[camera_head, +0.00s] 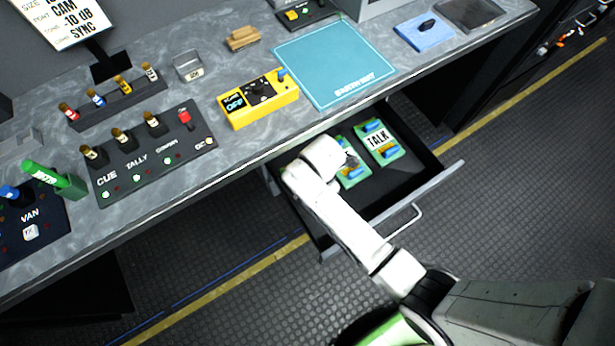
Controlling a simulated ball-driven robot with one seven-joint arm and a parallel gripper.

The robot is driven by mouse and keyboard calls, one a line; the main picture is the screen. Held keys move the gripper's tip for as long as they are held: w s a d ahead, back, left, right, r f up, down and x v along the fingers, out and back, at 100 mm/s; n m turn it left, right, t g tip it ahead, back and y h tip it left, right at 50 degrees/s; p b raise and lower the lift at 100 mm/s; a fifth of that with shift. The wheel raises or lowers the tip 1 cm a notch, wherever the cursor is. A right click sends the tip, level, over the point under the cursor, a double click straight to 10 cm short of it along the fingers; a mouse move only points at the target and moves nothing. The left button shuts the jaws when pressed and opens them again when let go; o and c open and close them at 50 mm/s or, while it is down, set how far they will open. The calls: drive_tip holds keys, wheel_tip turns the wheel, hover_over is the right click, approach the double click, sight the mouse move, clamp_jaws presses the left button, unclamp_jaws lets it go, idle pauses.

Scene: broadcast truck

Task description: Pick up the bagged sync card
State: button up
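An open drawer (415,185) below the desk holds two green cards with blue parts. One card (381,139) lies at the right and reads "TALK". The other card (353,176) lies left of it, partly covered by my arm, so its label is hidden. I cannot make out a bag on either card. My gripper (347,157) is over the left part of the drawer, at the left card. My white arm hides most of the gripper, so its fingers and anything between them cannot be made out.
The desk edge runs just above the drawer. On the desk are a teal mat (335,62), a yellow meter (258,98), a black switch panel (150,160), a clear box (187,66), a blue pad (424,31) and a dark flat tray (470,13). The teal mat is bare.

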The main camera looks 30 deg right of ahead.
drive_tip(key=shift+f, duration=0.4)
clamp_jaws()
